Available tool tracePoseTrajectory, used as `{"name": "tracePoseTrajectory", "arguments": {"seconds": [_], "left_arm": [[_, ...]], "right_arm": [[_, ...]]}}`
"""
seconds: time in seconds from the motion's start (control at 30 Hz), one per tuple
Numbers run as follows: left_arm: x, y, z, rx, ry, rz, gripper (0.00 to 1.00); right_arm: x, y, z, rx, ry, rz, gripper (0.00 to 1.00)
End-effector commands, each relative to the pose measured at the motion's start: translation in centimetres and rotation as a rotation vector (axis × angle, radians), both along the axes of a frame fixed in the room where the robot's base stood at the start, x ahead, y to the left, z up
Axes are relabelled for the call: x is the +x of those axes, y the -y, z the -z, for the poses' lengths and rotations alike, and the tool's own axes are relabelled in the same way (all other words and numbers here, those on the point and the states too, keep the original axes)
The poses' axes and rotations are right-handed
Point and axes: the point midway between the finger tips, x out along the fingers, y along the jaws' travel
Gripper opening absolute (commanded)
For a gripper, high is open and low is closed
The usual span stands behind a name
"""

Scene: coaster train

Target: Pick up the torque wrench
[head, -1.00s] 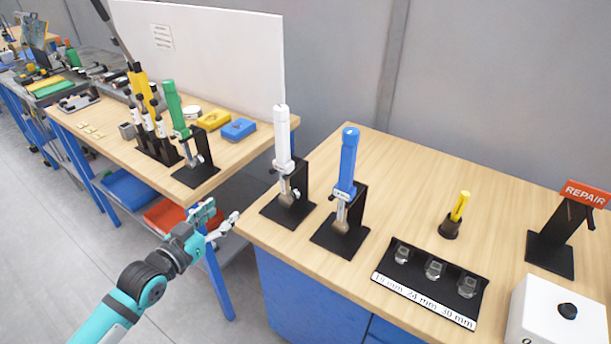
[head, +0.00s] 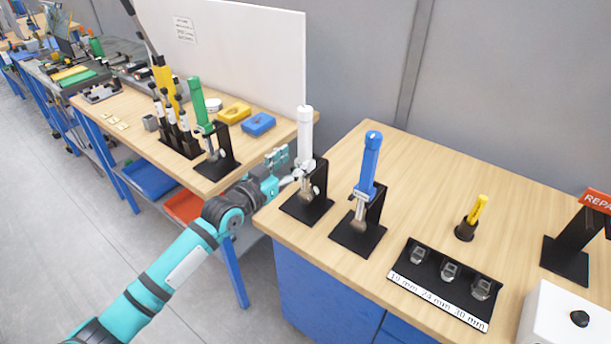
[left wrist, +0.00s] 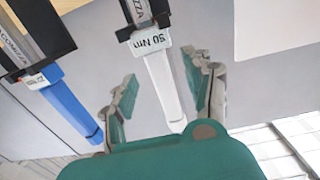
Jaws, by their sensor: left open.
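A white-handled torque wrench (head: 305,138) stands upright in a black stand (head: 308,208) at the left of the near bench. A blue-handled wrench (head: 370,158) stands in a similar stand to its right, and a green-handled one (head: 197,103) on the farther bench. My left gripper (head: 290,168) is open just left of the white wrench. In the left wrist view, the white handle (left wrist: 163,88), with an "Nm" label, lies between the spread fingers with gaps on both sides. The blue handle (left wrist: 70,105) is outside them to the left. My right gripper is not in view.
A black socket holder (head: 440,285), a yellow tool in a black cup (head: 473,217), a white box (head: 553,318) and a REPAIR sign stand (head: 570,248) are on the near bench. A white panel (head: 240,60) rises behind the farther bench.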

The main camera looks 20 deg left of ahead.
Motion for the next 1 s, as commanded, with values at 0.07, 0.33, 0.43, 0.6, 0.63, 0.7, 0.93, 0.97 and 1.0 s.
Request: {"name": "tracePoseTrajectory", "arguments": {"seconds": [0.07,0.33,0.43,0.6,0.63,0.7,0.93,0.97,1.0], "left_arm": [[0.7,0.4,-0.3,-0.001,0.000,0.000,0.52],[4.2,1.8,-0.4,0.000,0.001,0.000,0.52],[4.7,2.1,-0.2,0.000,-0.001,0.001,0.52],[4.7,2.1,-0.2,0.000,0.000,0.000,0.52],[4.7,2.1,-0.2,0.000,0.000,0.000,0.52],[4.7,2.1,-0.2,0.000,0.000,0.000,0.45],[4.7,2.0,-0.2,0.000,0.000,0.000,0.15],[4.7,2.1,-0.2,0.000,0.000,0.000,0.11],[4.7,2.1,-0.2,0.000,0.000,0.000,0.06]], "right_arm": [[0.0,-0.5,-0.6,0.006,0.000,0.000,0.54],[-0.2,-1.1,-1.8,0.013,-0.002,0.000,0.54],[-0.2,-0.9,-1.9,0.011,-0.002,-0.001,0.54],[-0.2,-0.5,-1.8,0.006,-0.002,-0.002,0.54],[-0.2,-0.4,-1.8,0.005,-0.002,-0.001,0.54],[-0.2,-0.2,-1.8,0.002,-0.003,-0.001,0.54],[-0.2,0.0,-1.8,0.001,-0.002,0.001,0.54],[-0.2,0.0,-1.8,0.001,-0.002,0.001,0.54],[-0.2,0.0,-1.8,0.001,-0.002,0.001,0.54]]}}
